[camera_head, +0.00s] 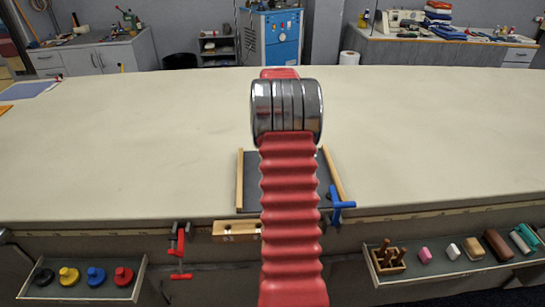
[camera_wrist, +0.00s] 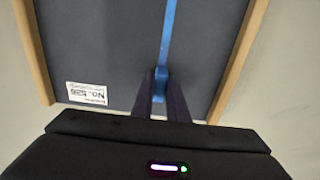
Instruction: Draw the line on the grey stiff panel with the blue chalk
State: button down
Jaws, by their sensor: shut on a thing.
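The grey stiff panel (camera_head: 252,188) lies on the table with a wooden strip along its left and right sides. My red arm hides its middle and my gripper in the head view. In the wrist view the dark grey panel (camera_wrist: 100,40) fills most of the picture, with a white printed label at lower left. My gripper (camera_wrist: 160,75) is shut on the blue chalk (camera_wrist: 159,88), low over the panel. A blue stripe (camera_wrist: 169,25) runs from the chalk to the top of the picture. I cannot tell exactly where chalk ends and stripe begins.
A blue clamp (camera_head: 338,205) grips the table edge at the panel's right corner. A red clamp (camera_head: 180,248) hangs to the left. Front trays hold coloured knobs (camera_head: 96,276) at left and several blocks (camera_head: 474,248) at right. The cloth table (camera_head: 130,140) is mostly clear.

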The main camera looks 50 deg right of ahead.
jog(key=shift+a, duration=0.1)
jog(key=shift+s+a, duration=0.65)
jog(key=shift+s+a+f, duration=0.1)
jog(key=shift+a, duration=0.05)
dwell(0.4)
jog(key=shift+s+a, duration=0.6)
jog(key=shift+a, duration=0.05)
jog(key=shift+a, duration=0.1)
jog(key=shift+s+a, duration=0.65)
dwell(0.6)
jog(key=shift+s+a, duration=0.1)
jog(key=shift+a, duration=0.05)
jog(key=shift+s+a, duration=0.55)
jog(key=shift+a, duration=0.05)
